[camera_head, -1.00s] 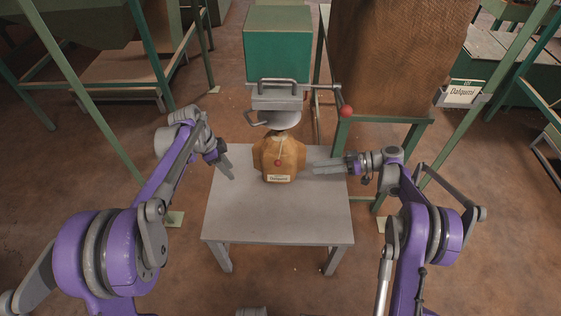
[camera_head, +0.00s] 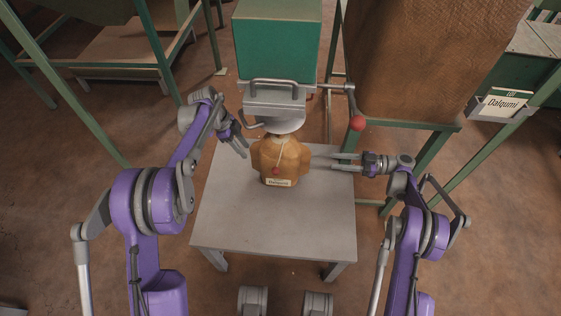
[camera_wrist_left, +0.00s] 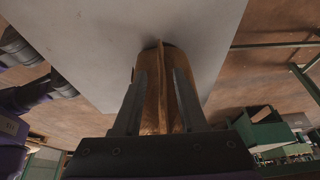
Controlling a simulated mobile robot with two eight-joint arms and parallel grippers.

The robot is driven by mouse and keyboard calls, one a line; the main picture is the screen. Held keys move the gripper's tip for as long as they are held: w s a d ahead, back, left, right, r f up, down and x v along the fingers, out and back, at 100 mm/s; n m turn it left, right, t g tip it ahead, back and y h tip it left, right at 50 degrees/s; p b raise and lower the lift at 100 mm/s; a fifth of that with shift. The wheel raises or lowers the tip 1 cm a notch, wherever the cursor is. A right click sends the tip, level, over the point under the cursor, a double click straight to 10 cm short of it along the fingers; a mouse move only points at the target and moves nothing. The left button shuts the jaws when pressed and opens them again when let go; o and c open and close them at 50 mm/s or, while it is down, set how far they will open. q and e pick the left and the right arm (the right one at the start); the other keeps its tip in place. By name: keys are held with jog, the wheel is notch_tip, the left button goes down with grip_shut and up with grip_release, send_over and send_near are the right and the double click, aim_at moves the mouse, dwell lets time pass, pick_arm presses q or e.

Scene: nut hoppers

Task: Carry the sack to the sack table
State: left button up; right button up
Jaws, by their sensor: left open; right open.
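The tan sack (camera_head: 279,158) stands upright on a grey table (camera_head: 260,226), under the metal spout of a green hopper machine. It has a cord with a red tag at its front and a small label at its foot. My left gripper (camera_head: 243,147) is open just left of the sack. In the left wrist view the sack (camera_wrist_left: 159,95) appears between the open fingers of this gripper; whether they touch it I cannot tell. My right gripper (camera_head: 316,163) is open, its fingertips close to the sack's right side.
The green hopper machine (camera_head: 277,42) stands behind the table, with a metal clamp and a red-knobbed lever (camera_head: 356,122) on its right. A large brown bulk sack (camera_head: 425,60) on a green frame is at the back right. A label card (camera_head: 500,104) hangs beside it. The table's front is clear.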

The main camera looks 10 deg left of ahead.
aim_at(252, 158)
pick_arm(q)
jog(key=x, duration=0.7)
pick_arm(e)
jog(key=a, duration=1)
pick_arm(q)
grip_shut()
pick_arm(e)
grip_shut()
dwell(0.3)
